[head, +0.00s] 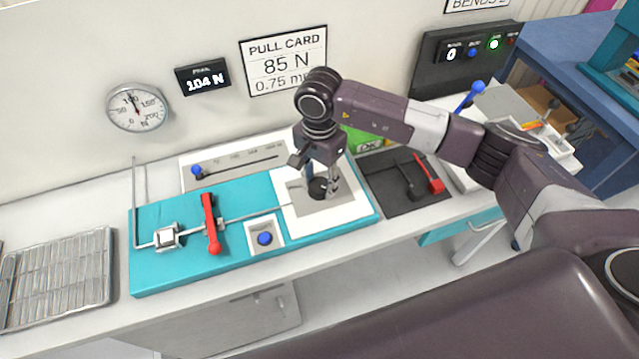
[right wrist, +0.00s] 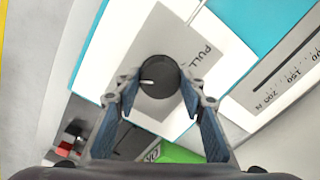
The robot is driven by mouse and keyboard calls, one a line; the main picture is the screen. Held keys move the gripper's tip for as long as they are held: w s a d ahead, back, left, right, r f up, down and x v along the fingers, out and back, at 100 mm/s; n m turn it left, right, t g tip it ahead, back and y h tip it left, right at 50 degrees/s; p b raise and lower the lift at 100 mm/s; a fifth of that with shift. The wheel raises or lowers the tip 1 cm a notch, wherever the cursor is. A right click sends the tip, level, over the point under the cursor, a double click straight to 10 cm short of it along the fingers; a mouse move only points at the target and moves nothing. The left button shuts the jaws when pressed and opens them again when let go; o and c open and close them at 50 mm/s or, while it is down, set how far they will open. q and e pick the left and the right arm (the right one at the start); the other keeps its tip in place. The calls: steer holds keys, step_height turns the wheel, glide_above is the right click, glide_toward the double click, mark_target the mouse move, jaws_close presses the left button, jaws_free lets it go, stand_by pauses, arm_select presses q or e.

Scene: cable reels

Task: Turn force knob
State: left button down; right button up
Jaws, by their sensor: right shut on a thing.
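The force knob (head: 318,189) is a round black knob on a grey plate at the right end of the teal fixture (head: 180,265). It also shows in the right wrist view (right wrist: 160,76), with a white mark on its left side and the word PULL printed beside it. My right gripper (head: 322,186) comes down over the knob and is shut on it, one finger on each side (right wrist: 160,88). A dark display (head: 203,80) on the wall seems to read 104 N. The pull card (head: 284,61) reads 85 N. My left gripper is not in view.
A red lever (head: 210,224) and a blue button (head: 265,239) are on the fixture. A blue-knobbed slider (head: 197,170) lies behind it. A dark tray with a red-handled tool (head: 429,173) stands to the right. A wire rack (head: 60,279) lies at left. A round gauge (head: 138,107) hangs above.

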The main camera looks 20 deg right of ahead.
steer(key=m+b, duration=0.5)
steer(key=m, duration=0.1)
steer(key=shift+f+b, duration=0.2)
steer(key=shift+b, duration=0.2)
steer(key=m+b, duration=0.2)
steer(key=m, duration=0.1)
steer(key=shift+m, duration=0.3)
steer(key=shift+r+m+b, duration=0.2)
steer(key=shift+m+b, duration=0.85)
steer(key=shift+m, duration=0.25)
steer(key=o, duration=1.2)
steer(key=shift+c, duration=0.2)
steer(key=shift+r, duration=0.1)
